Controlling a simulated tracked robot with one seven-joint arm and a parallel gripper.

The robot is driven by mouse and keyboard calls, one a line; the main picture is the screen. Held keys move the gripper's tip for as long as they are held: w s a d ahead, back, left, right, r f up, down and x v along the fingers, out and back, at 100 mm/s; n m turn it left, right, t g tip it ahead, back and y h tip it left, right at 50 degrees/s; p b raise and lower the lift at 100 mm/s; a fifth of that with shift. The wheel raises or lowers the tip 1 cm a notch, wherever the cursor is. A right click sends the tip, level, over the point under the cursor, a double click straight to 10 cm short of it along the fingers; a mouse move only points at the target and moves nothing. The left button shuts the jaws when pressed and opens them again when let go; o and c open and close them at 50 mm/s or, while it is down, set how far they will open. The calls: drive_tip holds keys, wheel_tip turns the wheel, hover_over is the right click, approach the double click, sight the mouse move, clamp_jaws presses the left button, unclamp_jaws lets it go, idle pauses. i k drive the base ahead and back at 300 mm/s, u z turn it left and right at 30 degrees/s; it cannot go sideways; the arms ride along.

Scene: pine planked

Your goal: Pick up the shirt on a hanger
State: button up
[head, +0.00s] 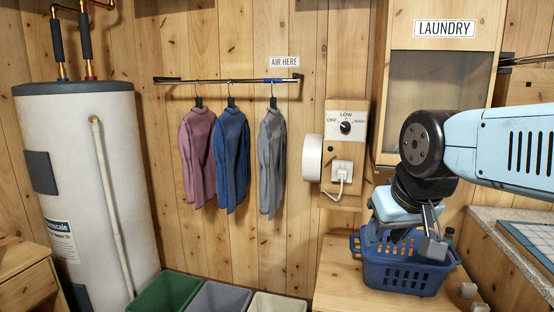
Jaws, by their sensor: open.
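Three shirts hang on hangers from a metal rail (215,81) on the plank wall. They are a mauve shirt (197,157) at the left, a blue shirt (231,158) in the middle and a grey shirt (271,163) at the right. A blue section of the rail is near the grey shirt's hook. My gripper (433,246) is at the lower right, over a blue basket (405,276), well apart from the shirts. It is open; whether its fingers reach into the basket is hard to tell.
A sign reading "AIR HERE" (284,62) is above the rail. A dial box (346,120) and a white round fitting (312,158) are right of the shirts. A water heater (75,180) stands left. Green (163,292), grey (219,298) and cream (277,303) bins stand below. A "LAUNDRY" cabinet (440,60) is upper right.

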sight(271, 138)
drive_tip(key=i, duration=0.85)
drive_tip(key=u, duration=0.05)
